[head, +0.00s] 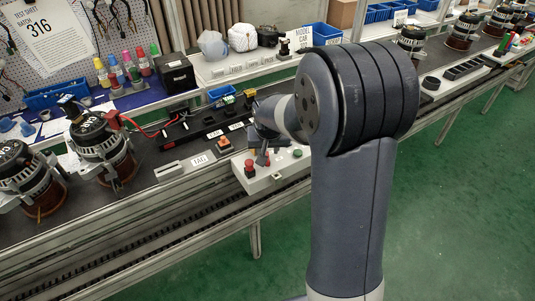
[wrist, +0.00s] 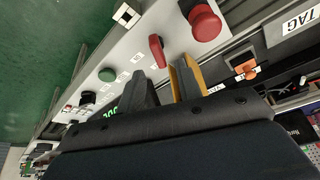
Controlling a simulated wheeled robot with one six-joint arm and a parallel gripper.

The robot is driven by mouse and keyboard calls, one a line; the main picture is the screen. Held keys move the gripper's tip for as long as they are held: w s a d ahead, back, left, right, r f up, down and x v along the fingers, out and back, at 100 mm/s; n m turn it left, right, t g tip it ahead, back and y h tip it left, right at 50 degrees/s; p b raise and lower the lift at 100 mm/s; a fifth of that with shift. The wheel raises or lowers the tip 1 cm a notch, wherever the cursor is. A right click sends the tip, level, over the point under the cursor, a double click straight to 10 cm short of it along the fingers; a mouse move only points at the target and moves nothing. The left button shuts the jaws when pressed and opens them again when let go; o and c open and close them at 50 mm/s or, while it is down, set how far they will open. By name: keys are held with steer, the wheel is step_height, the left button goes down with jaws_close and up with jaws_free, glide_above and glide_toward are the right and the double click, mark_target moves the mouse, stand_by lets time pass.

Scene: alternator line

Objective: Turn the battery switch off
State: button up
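A red lever-like switch handle (wrist: 157,48) stands on the pale control panel (wrist: 125,50) in the wrist view. An orange switch (wrist: 245,69) in a dark housing lies to the right, off that panel; it also shows in the head view (head: 224,143). I cannot read a label saying which one is the battery switch. My gripper (wrist: 164,72) is open, with a visible gap between its dark left finger and yellow-sided right finger. The red handle appears just beyond the gap; I cannot tell whether they touch. In the head view my gripper (head: 263,157) is over the panel, partly hidden by my arm.
A red mushroom button (wrist: 203,23) and a green button (wrist: 107,74) flank the handle on the panel. Alternators (head: 100,140) stand on the line at left. The green floor in front is clear.

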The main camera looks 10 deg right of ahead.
mark_target(267, 153)
steer(key=shift+x, duration=2.1)
jaws_close()
